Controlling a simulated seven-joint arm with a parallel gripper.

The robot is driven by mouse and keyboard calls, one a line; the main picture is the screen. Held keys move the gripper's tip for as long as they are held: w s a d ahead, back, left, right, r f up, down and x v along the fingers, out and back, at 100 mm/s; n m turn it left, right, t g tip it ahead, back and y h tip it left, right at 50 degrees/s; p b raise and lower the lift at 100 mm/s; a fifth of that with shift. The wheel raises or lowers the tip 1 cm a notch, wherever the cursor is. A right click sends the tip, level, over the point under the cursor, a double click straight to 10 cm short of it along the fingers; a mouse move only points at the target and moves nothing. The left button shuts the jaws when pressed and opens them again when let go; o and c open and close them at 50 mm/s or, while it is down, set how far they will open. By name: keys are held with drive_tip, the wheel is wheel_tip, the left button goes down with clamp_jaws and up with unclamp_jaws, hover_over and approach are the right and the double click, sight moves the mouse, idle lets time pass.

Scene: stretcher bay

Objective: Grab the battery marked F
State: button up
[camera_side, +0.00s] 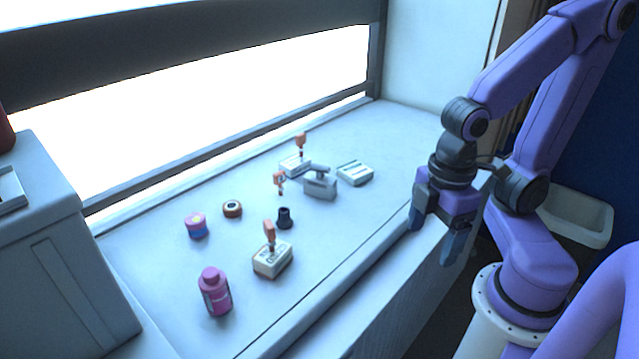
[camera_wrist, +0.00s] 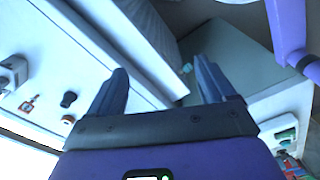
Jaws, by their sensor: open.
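No letter F is legible in either view, so I cannot tell which thing is the battery marked F. A cream box with dark marks (camera_side: 272,261) lies at the near middle of the counter, with an orange-topped piece (camera_side: 269,234) standing at it. Another pale box (camera_side: 293,166) with a similar orange-topped piece (camera_side: 301,142) is at the back. A white box with green stripes (camera_side: 355,172) lies to its right. My gripper (camera_side: 434,238) is open and empty, pointing down near the counter's right front edge, away from these boxes. Its fingers show in the wrist view (camera_wrist: 162,68).
A grey block with a handle (camera_side: 319,184), a dark cup (camera_side: 284,217), a brown roll (camera_side: 232,208), a pink-and-blue tub (camera_side: 196,225) and a pink bottle (camera_side: 215,291) stand on the counter (camera_side: 345,255). Its right front strip is clear. A grey cabinet (camera_side: 70,260) stands at left.

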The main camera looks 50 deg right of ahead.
idle(0.4)
drive_tip(key=shift+c, duration=0.8)
drive_tip(key=shift+w, duration=0.1)
